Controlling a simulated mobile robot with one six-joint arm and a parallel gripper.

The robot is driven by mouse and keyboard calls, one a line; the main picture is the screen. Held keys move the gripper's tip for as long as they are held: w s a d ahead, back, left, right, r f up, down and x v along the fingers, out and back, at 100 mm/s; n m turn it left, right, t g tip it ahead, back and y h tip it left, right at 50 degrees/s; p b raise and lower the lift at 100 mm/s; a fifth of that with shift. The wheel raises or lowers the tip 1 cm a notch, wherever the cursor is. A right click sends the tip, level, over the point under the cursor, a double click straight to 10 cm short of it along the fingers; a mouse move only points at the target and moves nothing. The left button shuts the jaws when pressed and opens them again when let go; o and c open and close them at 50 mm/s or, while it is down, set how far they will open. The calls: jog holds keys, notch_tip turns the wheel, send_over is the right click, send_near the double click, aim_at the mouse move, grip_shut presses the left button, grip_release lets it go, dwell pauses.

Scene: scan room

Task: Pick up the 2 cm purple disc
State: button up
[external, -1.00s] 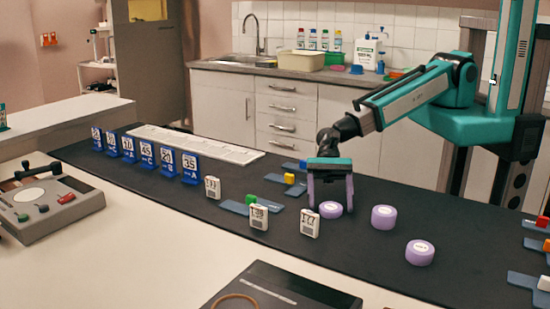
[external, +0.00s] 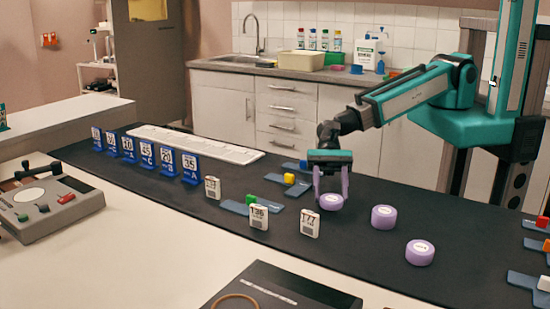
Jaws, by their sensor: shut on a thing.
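My gripper (external: 331,192) is shut on a purple disc (external: 331,202) with a pale label on top. The disc sits between the two purple-toned fingers, at or just above the dark mat; I cannot tell if it touches the mat. A second purple disc (external: 383,217) lies to its right, and a third purple disc (external: 420,253) lies nearer the front right. Both of these stand apart from my gripper. The size marks on the labels are too small to read.
Three white number tags stand left of the gripper, one of them the 177 tag (external: 310,223). A row of blue number stands (external: 190,168) is farther left. Blue strips with coloured blocks, such as the yellow block (external: 289,179), lie behind. The dark mat (external: 350,262) is bare in front.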

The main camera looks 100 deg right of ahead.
aim_at(331, 195)
jog(key=shift+r+b, duration=0.6)
jog(key=shift+r, duration=3.15)
